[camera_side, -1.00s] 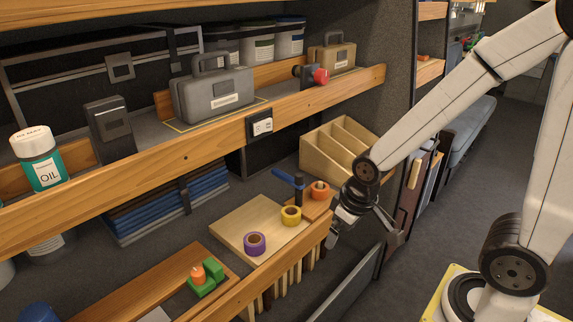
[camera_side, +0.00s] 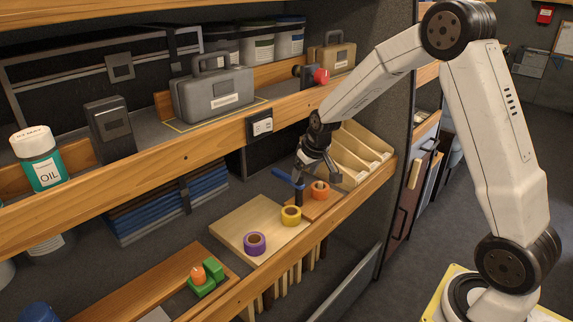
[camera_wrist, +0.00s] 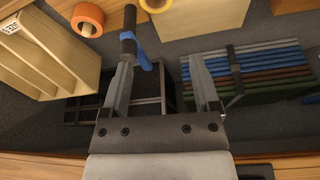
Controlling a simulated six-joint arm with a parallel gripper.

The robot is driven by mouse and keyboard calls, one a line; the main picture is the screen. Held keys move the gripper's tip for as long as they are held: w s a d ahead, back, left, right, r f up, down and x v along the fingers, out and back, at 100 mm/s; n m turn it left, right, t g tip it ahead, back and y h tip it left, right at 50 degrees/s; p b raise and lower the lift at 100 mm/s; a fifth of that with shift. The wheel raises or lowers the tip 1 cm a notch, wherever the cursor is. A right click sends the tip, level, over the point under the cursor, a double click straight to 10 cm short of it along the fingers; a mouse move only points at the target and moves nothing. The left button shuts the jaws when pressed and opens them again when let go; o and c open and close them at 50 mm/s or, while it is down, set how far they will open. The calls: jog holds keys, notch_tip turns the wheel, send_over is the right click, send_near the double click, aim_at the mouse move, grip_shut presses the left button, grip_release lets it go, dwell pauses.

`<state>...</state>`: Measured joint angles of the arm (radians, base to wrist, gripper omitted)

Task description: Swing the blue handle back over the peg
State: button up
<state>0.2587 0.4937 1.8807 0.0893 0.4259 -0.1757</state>
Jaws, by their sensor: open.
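The blue handle (camera_side: 283,176) sticks out to the left from the top of a dark upright post (camera_side: 299,196) on the shelf. In the wrist view the blue handle (camera_wrist: 139,52) lies beside the dark post (camera_wrist: 129,32), near the tip of the left finger. My gripper (camera_side: 315,171) is open and just above the post and handle. In the wrist view my gripper (camera_wrist: 160,65) has its fingers well apart with nothing held between them. I cannot tell whether a finger touches the handle. No separate peg can be made out for certain.
An orange ring (camera_side: 320,190) and a yellow ring (camera_side: 291,215) stand close to the post. A purple ring (camera_side: 255,244) sits on the pale board (camera_side: 232,222). A wooden divided tray (camera_side: 350,160) is behind my gripper. The upper shelf (camera_side: 200,150) hangs above on the left.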

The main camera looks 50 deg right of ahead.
aim_at(287, 175)
jog(key=w+d+f, duration=0.1)
jog(key=w+d, duration=0.4)
jog(key=d, duration=0.2)
jog(key=shift+w+f+m, duration=0.2)
jog(key=shift+f+m, duration=0.2)
jog(key=shift+d+f, duration=0.1)
jog(key=shift+x, duration=3.75)
jog(key=shift+w+d, duration=0.1)
jog(key=shift+w, duration=0.05)
grip_shut()
